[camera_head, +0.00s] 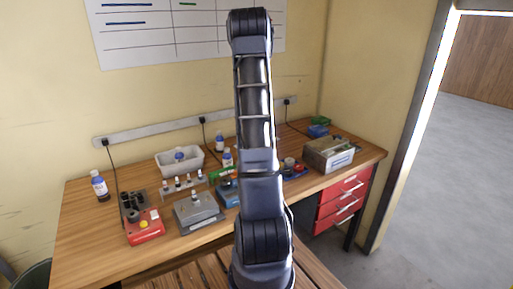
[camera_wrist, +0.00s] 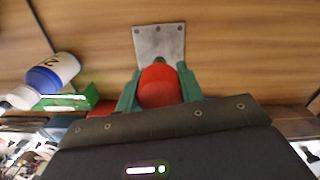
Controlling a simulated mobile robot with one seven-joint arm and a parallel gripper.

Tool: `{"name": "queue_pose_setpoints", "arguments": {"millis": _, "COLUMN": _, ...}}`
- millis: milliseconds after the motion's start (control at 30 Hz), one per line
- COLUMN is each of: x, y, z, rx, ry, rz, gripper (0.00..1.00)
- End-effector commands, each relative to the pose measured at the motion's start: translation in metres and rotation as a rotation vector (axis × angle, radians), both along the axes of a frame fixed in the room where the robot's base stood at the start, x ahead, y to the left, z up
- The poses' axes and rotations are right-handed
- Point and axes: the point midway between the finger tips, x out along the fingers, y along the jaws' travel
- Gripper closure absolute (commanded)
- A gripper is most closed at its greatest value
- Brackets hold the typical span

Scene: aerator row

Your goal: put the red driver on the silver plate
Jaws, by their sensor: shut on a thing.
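In the wrist view, my gripper (camera_wrist: 160,92) has its green fingers closed around the round red handle of the red driver (camera_wrist: 159,86). The rest of the driver is mostly hidden behind the handle. The silver plate (camera_wrist: 149,42) lies on the wooden bench just beyond the driver, with small holes near its corners. The driver's dark tip appears over the plate's lower edge; I cannot tell whether it touches. In the head view my arm hides the gripper, the driver and, it seems, the plate.
A blue and white bottle (camera_wrist: 50,78) and a green box (camera_wrist: 77,100) are left of the gripper. On the bench (camera_head: 85,240) stand a red device (camera_head: 145,228), a grey device (camera_head: 198,212), a white bin (camera_head: 170,165) and a metal box (camera_head: 328,153). Red drawers (camera_head: 342,200) are at right.

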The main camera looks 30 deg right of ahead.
Motion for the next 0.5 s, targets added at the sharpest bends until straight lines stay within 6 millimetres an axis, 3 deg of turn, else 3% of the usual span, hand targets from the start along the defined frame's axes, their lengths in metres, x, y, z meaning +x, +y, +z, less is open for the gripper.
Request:
{"name": "queue_pose_setpoints", "arguments": {"millis": 233, "x": 0.000, "y": 0.000, "z": -0.033, "rx": 0.001, "ry": 0.001, "rz": 0.000, "gripper": 0.89}}
{"name": "queue_pose_setpoints", "arguments": {"millis": 500, "x": 0.000, "y": 0.000, "z": -0.035, "rx": 0.000, "ry": 0.000, "rz": 0.000, "gripper": 0.89}}
